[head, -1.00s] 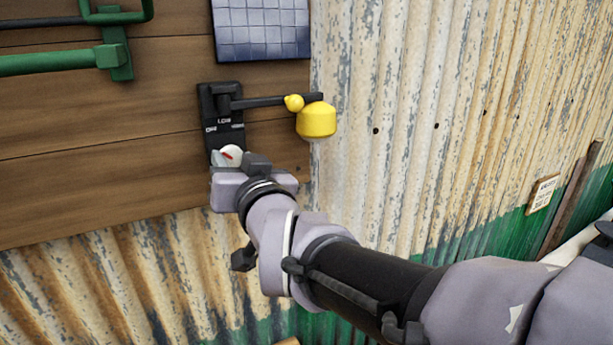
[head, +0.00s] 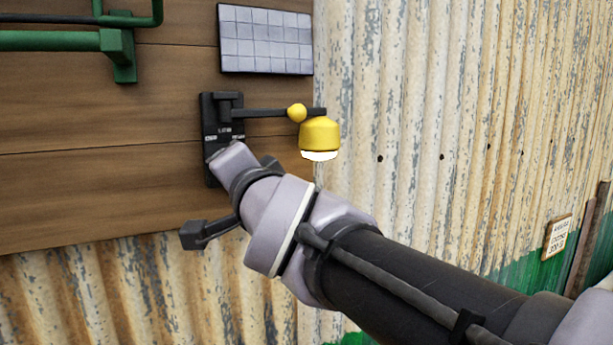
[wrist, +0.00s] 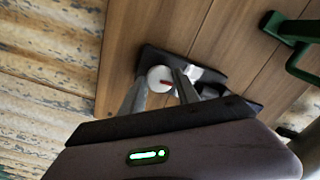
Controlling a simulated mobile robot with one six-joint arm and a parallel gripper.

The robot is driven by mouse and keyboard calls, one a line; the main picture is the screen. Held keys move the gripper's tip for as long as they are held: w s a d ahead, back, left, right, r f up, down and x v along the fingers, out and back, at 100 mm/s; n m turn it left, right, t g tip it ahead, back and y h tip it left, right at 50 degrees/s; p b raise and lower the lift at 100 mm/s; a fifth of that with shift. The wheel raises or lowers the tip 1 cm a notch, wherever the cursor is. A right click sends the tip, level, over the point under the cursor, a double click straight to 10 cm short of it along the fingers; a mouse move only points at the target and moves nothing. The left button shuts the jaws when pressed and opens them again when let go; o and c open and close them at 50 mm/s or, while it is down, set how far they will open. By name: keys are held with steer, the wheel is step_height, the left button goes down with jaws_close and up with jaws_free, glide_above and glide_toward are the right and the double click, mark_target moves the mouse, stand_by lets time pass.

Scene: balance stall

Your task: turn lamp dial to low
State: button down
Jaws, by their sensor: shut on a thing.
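The lamp dial is a white round knob (wrist: 158,77) with a red mark, seen in the wrist view between my gripper's two fingers. In that view the red mark points to the right. My gripper (wrist: 155,90) is shut on the dial; in the head view its body (head: 232,160) covers the dial. The dial's black plate (head: 208,108) is on the wooden wall, with small white labels; one appears to read LOW. The yellow lamp (head: 319,134) hangs from a black arm to the right of the plate, its underside bright white.
A solar panel (head: 266,40) is above the plate. A green bar and bracket (head: 122,55) stick out at the upper left. Corrugated metal (head: 430,120) lies to the right. The lamp's arm (head: 262,113) and yellow ball (head: 297,113) are close above my wrist.

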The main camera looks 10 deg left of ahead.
steer(key=shift+m, duration=0.4)
steer(key=c, duration=0.9)
jaws_free()
